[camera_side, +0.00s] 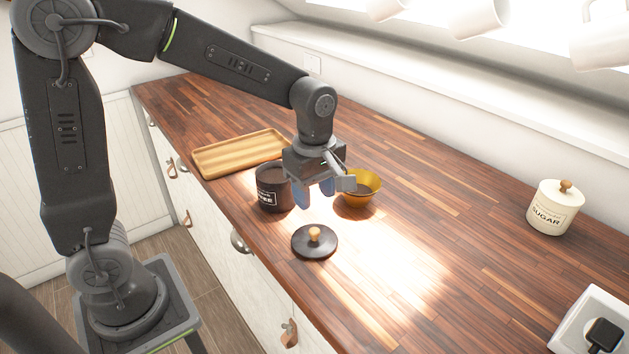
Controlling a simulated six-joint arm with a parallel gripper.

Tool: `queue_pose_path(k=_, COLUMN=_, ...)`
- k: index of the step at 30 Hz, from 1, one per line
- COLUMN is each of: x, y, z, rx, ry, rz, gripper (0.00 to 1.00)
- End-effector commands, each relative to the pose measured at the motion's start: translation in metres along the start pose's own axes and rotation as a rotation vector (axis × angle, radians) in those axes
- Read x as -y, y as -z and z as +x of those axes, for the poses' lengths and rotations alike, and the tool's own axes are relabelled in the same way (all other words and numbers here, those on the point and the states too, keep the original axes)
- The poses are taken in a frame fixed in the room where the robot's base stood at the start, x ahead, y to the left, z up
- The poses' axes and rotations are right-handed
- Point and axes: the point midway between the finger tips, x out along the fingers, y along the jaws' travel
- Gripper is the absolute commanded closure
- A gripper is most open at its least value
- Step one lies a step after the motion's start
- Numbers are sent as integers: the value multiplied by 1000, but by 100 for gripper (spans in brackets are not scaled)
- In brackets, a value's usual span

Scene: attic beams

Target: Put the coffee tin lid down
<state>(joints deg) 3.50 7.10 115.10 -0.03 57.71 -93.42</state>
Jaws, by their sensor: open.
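The coffee tin lid (314,243), dark and round with a pale wooden knob, lies flat on the wooden counter (420,230), knob up. The dark coffee tin (269,192), with white lettering partly visible, stands behind and left of the lid. My gripper (315,194) is open and empty, pointing down above and behind the lid, apart from it. Its bluish fingers show in front of the gap between the tin and a yellow bowl. The gripper hides part of the tin's upper right side.
The yellow bowl (360,189) stands right of my gripper. A ribbed wooden tray (238,154) lies behind the tin. A white sugar canister (555,207) and a power socket (598,325) are at the right. The counter right of the lid is clear; its front edge is close to the lid.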

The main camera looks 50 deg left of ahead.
Motion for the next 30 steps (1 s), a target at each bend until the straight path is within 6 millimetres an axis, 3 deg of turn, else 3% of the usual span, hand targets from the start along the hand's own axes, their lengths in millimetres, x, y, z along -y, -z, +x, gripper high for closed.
queue_pose_path(k=7, x=2, y=0, z=-24, rx=0, ry=-5, rz=15, gripper=52)
queue_pose_path(k=11, x=16, y=3, z=-39, rx=-1, ry=-54, rz=153, gripper=52)
queue_pose_path(k=19, x=85, y=14, z=-76, rx=-110, ry=-262, rz=839, gripper=52)
queue_pose_path(k=24, x=123, y=19, z=-80, rx=-250, ry=-350, rz=1238, gripper=52)
queue_pose_path(k=30, x=144, y=21, z=-78, rx=-367, ry=-383, rz=1493, gripper=52)
